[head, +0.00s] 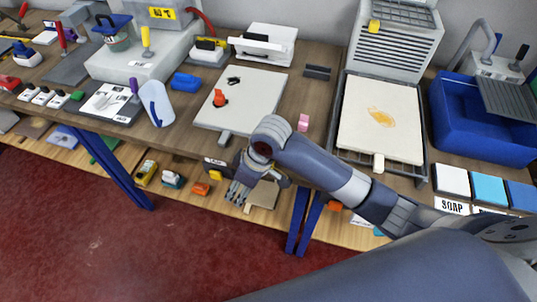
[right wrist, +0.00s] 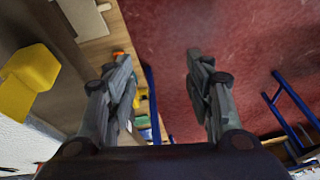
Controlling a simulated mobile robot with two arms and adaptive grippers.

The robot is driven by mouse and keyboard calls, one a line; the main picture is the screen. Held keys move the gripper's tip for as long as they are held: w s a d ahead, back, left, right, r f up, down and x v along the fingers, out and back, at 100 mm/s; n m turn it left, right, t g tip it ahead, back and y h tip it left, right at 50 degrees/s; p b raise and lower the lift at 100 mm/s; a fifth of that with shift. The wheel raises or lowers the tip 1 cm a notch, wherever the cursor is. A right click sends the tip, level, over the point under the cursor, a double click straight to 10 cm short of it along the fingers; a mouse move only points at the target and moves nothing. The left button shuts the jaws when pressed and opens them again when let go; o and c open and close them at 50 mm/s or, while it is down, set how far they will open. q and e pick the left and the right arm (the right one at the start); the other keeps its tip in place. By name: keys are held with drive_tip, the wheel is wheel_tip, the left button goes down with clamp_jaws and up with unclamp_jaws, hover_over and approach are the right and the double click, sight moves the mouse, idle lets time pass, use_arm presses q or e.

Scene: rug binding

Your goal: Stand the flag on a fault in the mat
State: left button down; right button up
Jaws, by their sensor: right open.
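A pale mat (head: 255,112) lies on the bench left of centre, with a dark mark (head: 233,81) near its back. A small orange piece (head: 220,97), which looks like the flag, stands on this mat with a dark patch at its foot. A second pale mat (head: 355,140) on the right lies on a dark tray and has an orange-yellow stain (head: 381,117). My right gripper (head: 237,195) is open, pointing down in front of the bench edge, apart from the mats. In the right wrist view its fingers (right wrist: 158,57) are spread with nothing between them. My left gripper is not in view.
A blue bin (head: 475,125) and soap blocks stand at the right. A pink block (head: 303,122) lies between the mats. A white and blue bottle (head: 157,103) stands left of the first mat. A lower shelf holds small items, including a yellow one (head: 146,172). Blue legs support the bench.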

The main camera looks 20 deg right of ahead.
drive_tip(key=w+d+r+n+g+h, duration=0.25)
drive_tip(key=w+d+r, duration=0.35)
drive_tip(key=d+r, duration=0.4)
drive_tip(key=f, duration=0.1)
drive_tip(key=a+f+m+t+h+p, duration=0.1)
drive_tip(key=f, duration=0.1)
drive_tip(key=shift+f, duration=0.2)
drive_tip(key=shift+s+d+f+p, duration=0.15)
drive_tip(key=shift+f+p, duration=0.3)
drive_tip(key=shift+f, duration=1)
drive_tip(key=shift+w+d+f+p, duration=0.1)
drive_tip(key=shift+f+p, duration=0.35)
drive_tip(key=shift+f, duration=1)
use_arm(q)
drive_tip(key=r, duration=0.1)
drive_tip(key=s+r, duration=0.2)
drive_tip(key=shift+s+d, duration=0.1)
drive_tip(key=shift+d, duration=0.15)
use_arm(e)
clamp_jaws()
